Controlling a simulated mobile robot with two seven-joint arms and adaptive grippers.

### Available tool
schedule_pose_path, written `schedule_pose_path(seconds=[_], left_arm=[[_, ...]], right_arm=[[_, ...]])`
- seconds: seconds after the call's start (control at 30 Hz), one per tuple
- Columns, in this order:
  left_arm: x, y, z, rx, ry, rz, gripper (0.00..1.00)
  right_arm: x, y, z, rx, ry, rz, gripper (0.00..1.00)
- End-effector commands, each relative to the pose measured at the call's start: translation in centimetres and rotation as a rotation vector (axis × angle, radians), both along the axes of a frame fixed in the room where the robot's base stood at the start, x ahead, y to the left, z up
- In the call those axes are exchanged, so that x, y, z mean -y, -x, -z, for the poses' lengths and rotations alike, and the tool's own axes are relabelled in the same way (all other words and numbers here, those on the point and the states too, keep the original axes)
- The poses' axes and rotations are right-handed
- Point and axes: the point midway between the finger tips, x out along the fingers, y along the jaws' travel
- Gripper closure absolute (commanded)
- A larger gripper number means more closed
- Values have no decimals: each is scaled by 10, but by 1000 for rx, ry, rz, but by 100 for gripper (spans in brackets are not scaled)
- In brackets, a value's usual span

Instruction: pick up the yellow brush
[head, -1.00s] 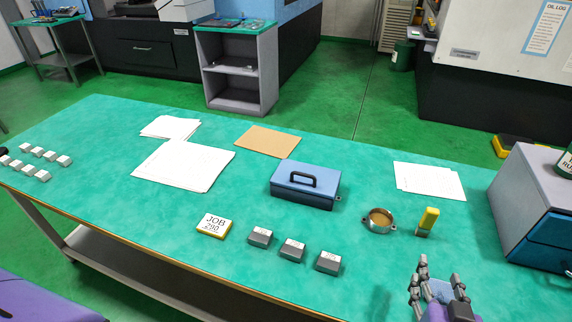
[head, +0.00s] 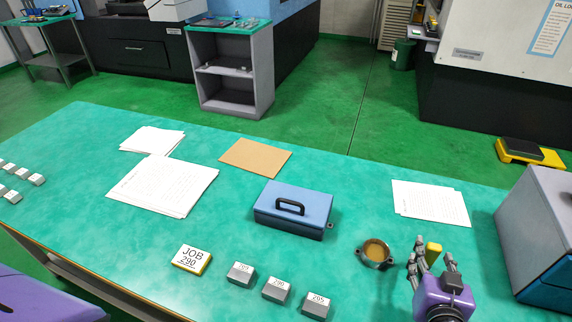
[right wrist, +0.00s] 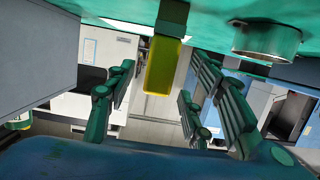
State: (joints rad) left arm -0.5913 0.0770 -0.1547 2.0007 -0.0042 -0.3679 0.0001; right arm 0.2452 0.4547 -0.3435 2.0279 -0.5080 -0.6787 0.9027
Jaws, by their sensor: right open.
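The yellow brush (head: 433,254) stands upright on the green table, right of a round metal cup. My right gripper (head: 433,266) is open, with its fingers on the near side of the brush and partly hiding it in the head view. In the right wrist view the yellow brush (right wrist: 165,62) shows between the spread fingers of the right gripper (right wrist: 160,95). No finger visibly presses on it, and I cannot tell how deep it is between them. My left gripper is not in view.
The round cup (head: 375,252) is close left of the gripper. A blue cash box (head: 290,222), paper sheets (head: 430,203), a job sign (head: 191,260) and several grey blocks (head: 276,290) lie on the table. A grey drawer cabinet (head: 545,215) stands at the right.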

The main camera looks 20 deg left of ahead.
Motion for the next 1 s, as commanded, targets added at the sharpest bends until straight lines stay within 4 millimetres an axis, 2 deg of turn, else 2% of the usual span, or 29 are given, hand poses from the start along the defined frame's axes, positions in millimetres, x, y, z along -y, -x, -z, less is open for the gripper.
schedule_pose_path(seconds=[0.1, 0.33, 0.7, 1.0], left_arm=[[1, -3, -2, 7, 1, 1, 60], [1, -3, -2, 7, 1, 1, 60], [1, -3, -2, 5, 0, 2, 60], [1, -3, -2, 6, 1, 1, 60]], right_arm=[[0, -9, 2, 0, 0, 0, 52], [0, -9, 3, -1, -1, 0, 52], [0, -9, 3, -1, -1, 0, 100], [0, -9, 0, 1, -1, 0, 100]])
